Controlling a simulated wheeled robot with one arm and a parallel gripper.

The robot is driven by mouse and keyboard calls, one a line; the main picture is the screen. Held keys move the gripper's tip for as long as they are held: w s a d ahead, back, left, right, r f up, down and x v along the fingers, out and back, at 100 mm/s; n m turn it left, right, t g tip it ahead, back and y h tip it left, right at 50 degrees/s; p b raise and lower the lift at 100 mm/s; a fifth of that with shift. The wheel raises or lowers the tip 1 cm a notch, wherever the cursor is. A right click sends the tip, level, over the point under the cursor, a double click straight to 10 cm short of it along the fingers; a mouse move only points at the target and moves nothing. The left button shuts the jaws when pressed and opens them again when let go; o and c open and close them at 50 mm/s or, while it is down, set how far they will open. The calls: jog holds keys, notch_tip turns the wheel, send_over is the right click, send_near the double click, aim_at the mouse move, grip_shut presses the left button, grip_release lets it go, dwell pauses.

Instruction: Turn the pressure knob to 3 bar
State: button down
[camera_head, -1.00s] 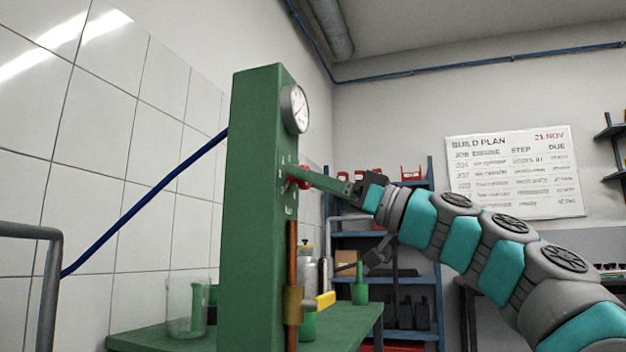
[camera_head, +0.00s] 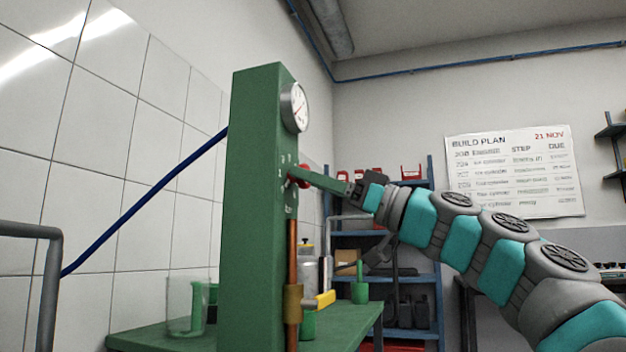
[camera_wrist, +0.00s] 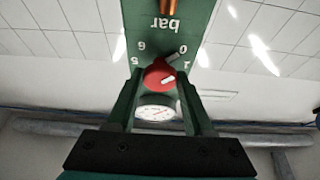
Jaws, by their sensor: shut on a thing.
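The red pressure knob (camera_wrist: 155,70) is on the front of the green column (camera_wrist: 195,20). In the wrist view it sits between the two green fingers of my gripper (camera_wrist: 160,76). It also shows in the head view (camera_head: 304,174), partly covered by a finger. My gripper (camera_head: 302,174) is shut on the knob. The dial is upside down in the wrist view, with 0, 1, 5, 6 and "bar" legible; the other numbers are hidden. A pale line on the knob points right and slightly up. The round gauge (camera_head: 295,108) is above the knob, its reading too small to tell.
A copper pipe (camera_head: 292,255) runs below the knob to a brass valve with a yellow handle (camera_head: 322,299). A glass beaker (camera_head: 186,307) stands left of the column on the green bench (camera_head: 350,325). Blue shelves (camera_head: 412,300) stand behind my arm.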

jog(key=shift+m, duration=0.3)
jog(key=shift+s+r+m+t+h+p, duration=0.15)
jog(key=shift+m+h+p, duration=1.6)
jog(key=shift+m, duration=3.1)
jog(key=shift+w+r+m+t+h+p, duration=0.2)
jog(key=shift+m+h+p, duration=1.5)
jog(key=shift+m, duration=3.1)
jog(key=shift+s+r+m+t+h+p, duration=0.2)
jog(key=shift+m+h+p, duration=1.55)
jog(key=shift+m, duration=3.1)
jog(key=shift+f+y+p, duration=0.1)
jog(key=shift+y+p, duration=0.5)
jog(key=shift+a, duration=0.1)
